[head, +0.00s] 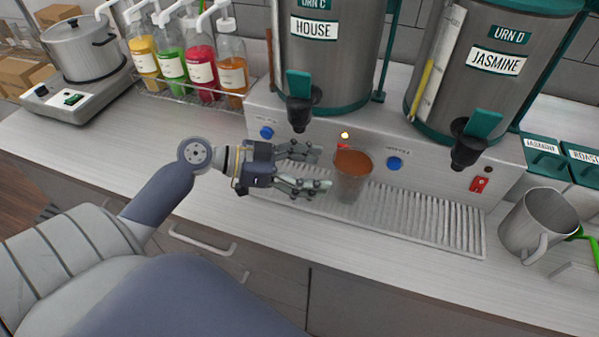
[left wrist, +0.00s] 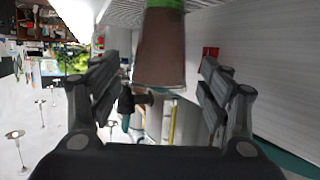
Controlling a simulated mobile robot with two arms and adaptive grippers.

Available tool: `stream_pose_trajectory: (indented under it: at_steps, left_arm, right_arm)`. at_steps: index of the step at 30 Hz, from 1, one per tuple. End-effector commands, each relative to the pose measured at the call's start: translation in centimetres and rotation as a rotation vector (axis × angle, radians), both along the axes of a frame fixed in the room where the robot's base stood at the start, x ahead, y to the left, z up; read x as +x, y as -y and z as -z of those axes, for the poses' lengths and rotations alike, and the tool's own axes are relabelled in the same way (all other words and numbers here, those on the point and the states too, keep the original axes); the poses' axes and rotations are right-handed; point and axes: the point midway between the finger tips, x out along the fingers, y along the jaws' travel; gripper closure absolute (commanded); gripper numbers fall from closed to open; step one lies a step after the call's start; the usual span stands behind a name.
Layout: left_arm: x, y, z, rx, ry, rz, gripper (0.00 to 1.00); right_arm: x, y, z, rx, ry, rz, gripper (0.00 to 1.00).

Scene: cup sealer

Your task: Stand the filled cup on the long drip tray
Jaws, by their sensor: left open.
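The filled cup (head: 352,174) is clear and holds brown liquid. It stands upright and appears to rest on the ribbed long drip tray (head: 430,217), in front of the urns. My left gripper (head: 325,169) is open just left of the cup, with its fingers pointing at it. In the left wrist view the cup (left wrist: 160,48) appears upside down, ahead of and between the spread fingers, with gaps on both sides. Its base shows green there. The exact contact under the cup is hard to see. My right gripper is out of view.
Urn C (head: 330,50) and Urn D (head: 480,70) stand behind the tray, their taps overhanging it. A metal pitcher (head: 537,222) stands right of the tray. Syrup bottles (head: 200,68) in a rack and a pot (head: 83,50) on a hotplate stand at left. The counter's front strip is clear.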

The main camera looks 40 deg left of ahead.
Motion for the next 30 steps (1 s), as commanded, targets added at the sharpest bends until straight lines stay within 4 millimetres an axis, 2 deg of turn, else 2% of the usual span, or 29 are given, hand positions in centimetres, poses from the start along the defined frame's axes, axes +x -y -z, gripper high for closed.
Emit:
stream_pose_trajectory:
  at_steps: [1, 9, 30]
  left_arm:
    - [-0.6, -0.6, 0.1, 0.003, 0.000, 0.001, 0.29]
    - [-2.1, -2.3, -0.9, 0.000, 0.001, 0.001, 0.29]
    - [-2.2, -2.4, -1.1, 0.000, 0.001, 0.001, 0.29]
  right_arm:
    - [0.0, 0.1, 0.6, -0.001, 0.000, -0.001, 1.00]
    - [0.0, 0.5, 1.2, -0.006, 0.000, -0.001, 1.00]
    - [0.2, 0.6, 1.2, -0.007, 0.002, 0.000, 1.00]
